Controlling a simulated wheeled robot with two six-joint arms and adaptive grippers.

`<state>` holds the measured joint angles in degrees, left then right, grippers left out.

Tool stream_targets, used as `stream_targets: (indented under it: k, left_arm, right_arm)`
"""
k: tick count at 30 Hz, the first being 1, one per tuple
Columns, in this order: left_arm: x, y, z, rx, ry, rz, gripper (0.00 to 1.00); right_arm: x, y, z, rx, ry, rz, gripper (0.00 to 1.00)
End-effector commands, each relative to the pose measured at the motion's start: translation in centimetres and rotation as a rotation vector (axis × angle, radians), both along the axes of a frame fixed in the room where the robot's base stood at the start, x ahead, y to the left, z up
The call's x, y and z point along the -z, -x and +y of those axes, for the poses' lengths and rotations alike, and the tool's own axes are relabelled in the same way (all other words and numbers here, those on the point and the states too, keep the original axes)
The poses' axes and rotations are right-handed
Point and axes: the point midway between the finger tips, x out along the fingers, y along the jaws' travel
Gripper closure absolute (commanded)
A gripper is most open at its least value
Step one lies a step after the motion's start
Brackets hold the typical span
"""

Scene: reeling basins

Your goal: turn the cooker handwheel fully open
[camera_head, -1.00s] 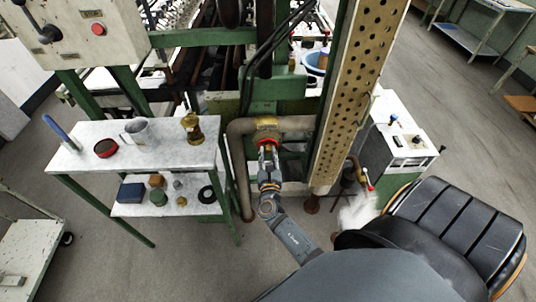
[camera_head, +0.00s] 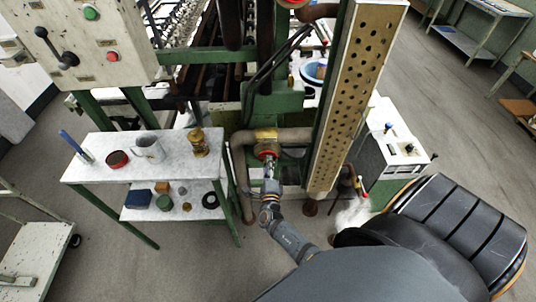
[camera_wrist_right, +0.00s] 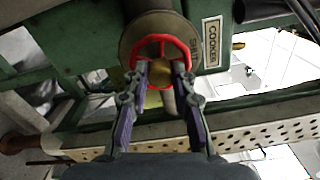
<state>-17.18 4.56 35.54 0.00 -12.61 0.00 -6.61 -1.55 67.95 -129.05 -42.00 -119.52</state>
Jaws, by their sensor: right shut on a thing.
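The red cooker handwheel (camera_head: 267,154) sits on a brass valve in the brown pipe, at the middle of the head view. In the right wrist view the red handwheel (camera_wrist_right: 160,43) stands before a round plate, with a brass hub in its middle. A label plate (camera_wrist_right: 212,42), which seems to read COOKER, is to its right. My right gripper (camera_head: 268,165) reaches up to the wheel from below. In the wrist view its two fingers (camera_wrist_right: 160,72) are at the lower part of the rim, shut on it. My left gripper is not in view.
A white-topped side table (camera_head: 175,161) with a mug (camera_head: 148,147) and a brass item (camera_head: 198,143) stands to the left. A perforated metal column (camera_head: 357,100) rises close to the right of the wheel.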

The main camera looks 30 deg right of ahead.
Motion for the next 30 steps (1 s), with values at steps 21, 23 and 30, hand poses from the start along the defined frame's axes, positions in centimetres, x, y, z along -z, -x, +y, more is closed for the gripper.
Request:
stream_targets:
  k: [21, 23, 30]
  left_arm:
    - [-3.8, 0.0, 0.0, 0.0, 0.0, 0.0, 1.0]
    - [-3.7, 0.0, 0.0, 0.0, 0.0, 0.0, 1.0]
    - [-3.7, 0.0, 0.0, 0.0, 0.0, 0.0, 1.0]
  right_arm:
    - [0.0, 0.0, -0.1, 0.001, 0.765, 0.468, 1.0]
    - [0.0, 0.0, -0.1, 0.001, 0.764, 0.468, 1.0]
    - [0.0, 0.0, 0.0, 0.001, 0.762, 0.466, 0.58]
